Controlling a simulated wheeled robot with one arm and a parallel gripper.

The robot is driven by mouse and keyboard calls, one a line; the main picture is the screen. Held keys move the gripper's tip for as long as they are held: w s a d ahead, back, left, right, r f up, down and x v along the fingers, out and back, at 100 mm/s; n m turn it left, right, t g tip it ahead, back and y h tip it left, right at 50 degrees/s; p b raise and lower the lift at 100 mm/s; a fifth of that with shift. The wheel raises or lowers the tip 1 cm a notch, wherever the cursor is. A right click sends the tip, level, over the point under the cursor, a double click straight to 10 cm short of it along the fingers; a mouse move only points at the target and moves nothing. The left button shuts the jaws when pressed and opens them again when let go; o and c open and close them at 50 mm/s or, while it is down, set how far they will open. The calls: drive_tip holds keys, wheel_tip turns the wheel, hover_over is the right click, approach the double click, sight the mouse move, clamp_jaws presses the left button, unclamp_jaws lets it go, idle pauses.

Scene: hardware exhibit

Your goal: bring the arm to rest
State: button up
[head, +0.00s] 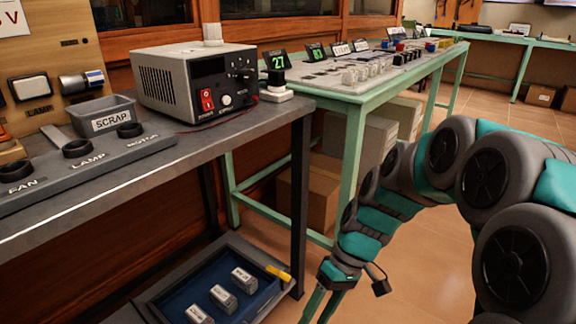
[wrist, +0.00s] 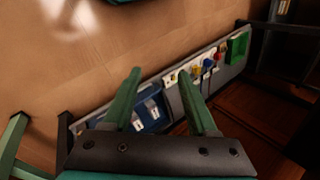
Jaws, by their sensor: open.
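My gripper (wrist: 158,98) shows in the wrist view with two green fingers spread apart and nothing between them. In the head view my gripper (head: 318,305) hangs low at the bottom edge, to the right of the lower shelf, with its tips cut off by the frame. My arm curves down to it from the right side, clear of the green table. A blue-lined tray (head: 178,291) with several small labelled blocks (head: 244,280) lies on the lower shelf left of my gripper. The tray shows in the wrist view too (wrist: 152,117), beyond the fingers.
A dark workbench (head: 240,136) at left holds a power supply (head: 165,85), a scrap bin (head: 98,112) and a labelled holder strip (head: 110,160). A green table (head: 365,92) with small parts stands behind my arm. Cardboard boxes (head: 318,195) sit beneath it. Open floor lies around my arm.

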drive_tip(key=s+d+r+m+t+h+p, duration=0.1)
drive_tip(key=s+d+r+m+h+p, duration=0.1)
drive_tip(key=s, duration=0.6)
drive_tip(key=s+d+r+m+t+h+p, duration=0.1)
drive_tip(key=s+d+r+m+h+p, duration=0.1)
drive_tip(key=s+d+r, duration=0.5)
drive_tip(key=shift+s+d+r+m+h+p, duration=0.2)
drive_tip(key=shift+s+r+m+h+p, duration=0.25)
drive_tip(key=shift+s+m, duration=0.5)
drive_tip(key=shift+w+f, duration=0.1)
drive_tip(key=shift+w, duration=0.05)
drive_tip(key=shift+c, duration=0.3)
